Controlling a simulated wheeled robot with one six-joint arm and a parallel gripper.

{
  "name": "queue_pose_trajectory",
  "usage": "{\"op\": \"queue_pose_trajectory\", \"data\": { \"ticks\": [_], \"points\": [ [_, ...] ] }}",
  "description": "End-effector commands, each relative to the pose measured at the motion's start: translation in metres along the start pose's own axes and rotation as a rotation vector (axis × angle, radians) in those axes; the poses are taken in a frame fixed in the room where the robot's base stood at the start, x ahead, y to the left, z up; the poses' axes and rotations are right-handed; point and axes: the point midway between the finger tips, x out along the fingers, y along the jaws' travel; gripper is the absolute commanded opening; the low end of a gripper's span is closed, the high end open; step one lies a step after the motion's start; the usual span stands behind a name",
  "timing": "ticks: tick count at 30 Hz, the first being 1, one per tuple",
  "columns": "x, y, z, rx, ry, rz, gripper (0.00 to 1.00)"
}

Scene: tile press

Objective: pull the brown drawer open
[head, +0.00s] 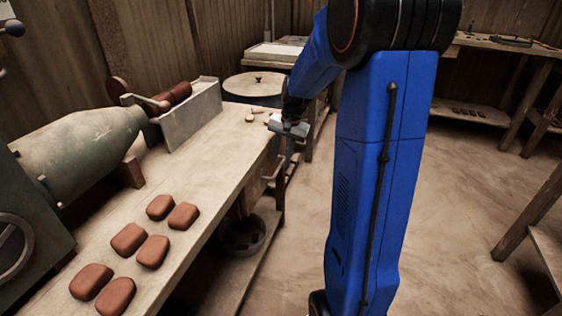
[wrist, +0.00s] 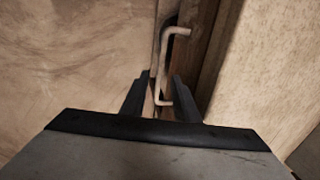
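The drawer's pale, bent bar handle (wrist: 162,70) runs up the middle of the wrist view, beside a narrow brown wooden drawer front (wrist: 203,40). My gripper (wrist: 161,98) is open, with one dark finger to each side of the handle's lower end. I see no clear contact between the fingers and the handle. In the head view, my gripper (head: 288,128) is at the workbench's right edge, near its far end. The drawer front (head: 253,188) shows there only as a small dark part under the bench top, and it looks shut.
The long workbench (head: 215,165) carries several reddish-brown clay pieces (head: 128,239) and a green press machine (head: 80,145). A dark bowl (head: 243,235) stands on the lower shelf. A round-topped stand (head: 253,85) is behind. The floor (head: 455,200) to the right is clear.

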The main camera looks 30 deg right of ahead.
Motion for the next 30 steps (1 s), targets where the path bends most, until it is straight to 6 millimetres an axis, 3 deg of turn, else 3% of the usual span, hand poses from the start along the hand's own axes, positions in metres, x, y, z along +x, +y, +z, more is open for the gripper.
{"op": "queue_pose_trajectory", "data": {
  "ticks": [6,17,21,30],
  "points": [
    [0.021,0.0,0.0,0.001,0.0,0.0,0.28],
    [0.025,0.0,0.0,0.0,0.001,-0.001,0.28],
    [0.025,0.0,0.0,0.0,0.001,-0.001,0.0],
    [0.024,0.003,0.0,0.001,0.001,-0.001,0.0]
  ]
}}
